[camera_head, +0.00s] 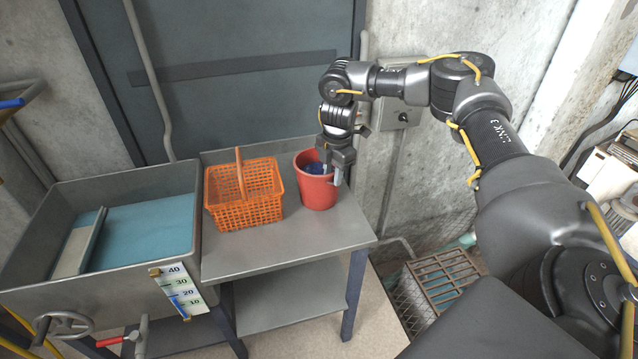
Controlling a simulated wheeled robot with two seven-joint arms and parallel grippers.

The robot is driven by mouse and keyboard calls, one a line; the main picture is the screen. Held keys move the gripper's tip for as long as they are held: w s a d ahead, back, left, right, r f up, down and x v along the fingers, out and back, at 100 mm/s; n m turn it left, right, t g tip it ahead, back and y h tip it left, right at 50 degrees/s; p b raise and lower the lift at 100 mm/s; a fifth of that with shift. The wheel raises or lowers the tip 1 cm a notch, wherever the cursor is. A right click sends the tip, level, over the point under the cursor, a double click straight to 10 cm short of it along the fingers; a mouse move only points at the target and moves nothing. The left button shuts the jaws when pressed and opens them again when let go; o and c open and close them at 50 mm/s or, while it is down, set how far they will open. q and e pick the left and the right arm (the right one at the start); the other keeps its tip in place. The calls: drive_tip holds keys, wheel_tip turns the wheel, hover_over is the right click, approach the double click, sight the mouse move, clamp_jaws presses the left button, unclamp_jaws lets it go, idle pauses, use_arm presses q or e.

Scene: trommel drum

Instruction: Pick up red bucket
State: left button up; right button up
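A red bucket (316,190) stands upright on the right part of a grey metal table (285,245). Something blue shows inside it. My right gripper (332,178) points down at the bucket's right rim, with one finger over the opening and the other by the outer right side. The fingers look apart, with the rim between them; I cannot tell whether they touch it. My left gripper is not in view.
An orange basket (243,208) with a raised handle stands left of the bucket. A grey tank (110,275) with blue liquid adjoins the table's left side. A wall and a grey box (402,118) are behind. The table's front strip is clear.

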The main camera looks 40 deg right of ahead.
sight(332, 189)
wheel_tip(332, 189, down, 4)
drive_tip(key=shift+w+f+p, duration=0.15)
drive_tip(key=shift+f+p, duration=0.05)
drive_tip(key=shift+p, duration=0.25)
drive_tip(key=shift+c, duration=0.3)
clamp_jaws()
drive_tip(key=shift+r, duration=0.1)
